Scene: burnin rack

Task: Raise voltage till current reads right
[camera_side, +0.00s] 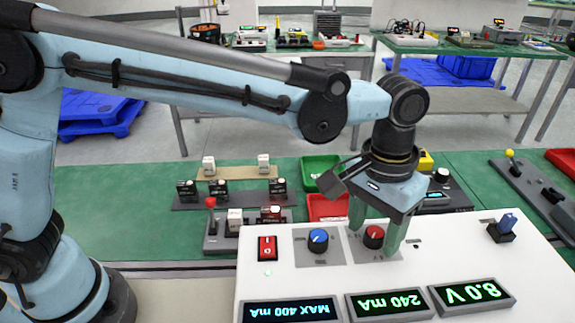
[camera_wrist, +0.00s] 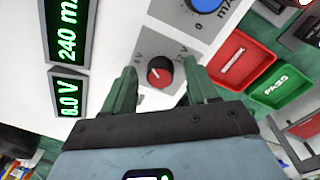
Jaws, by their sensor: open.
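A white supply panel (camera_side: 450,245) carries a red knob (camera_side: 373,237) between a blue knob (camera_side: 318,240) and a blue lever-like part (camera_side: 507,224). My gripper (camera_side: 376,240) points down with its green fingers open, one on each side of the red knob. The wrist view shows the red knob (camera_wrist: 159,72) between the finger tips, with a gap visible around it; contact is not visible. The voltage display (camera_side: 470,293) reads 8.0 V. The current display (camera_side: 390,303) reads 240 mA. The limit display (camera_side: 290,310) reads MAX 400 mA.
A red rocker switch (camera_side: 267,248) sits at the panel's left, above a small green light (camera_side: 267,271). Behind the panel are a red bin (camera_side: 327,207), a green bin (camera_side: 320,168) marked PASS in the wrist view, and several small modules on racks (camera_side: 232,190).

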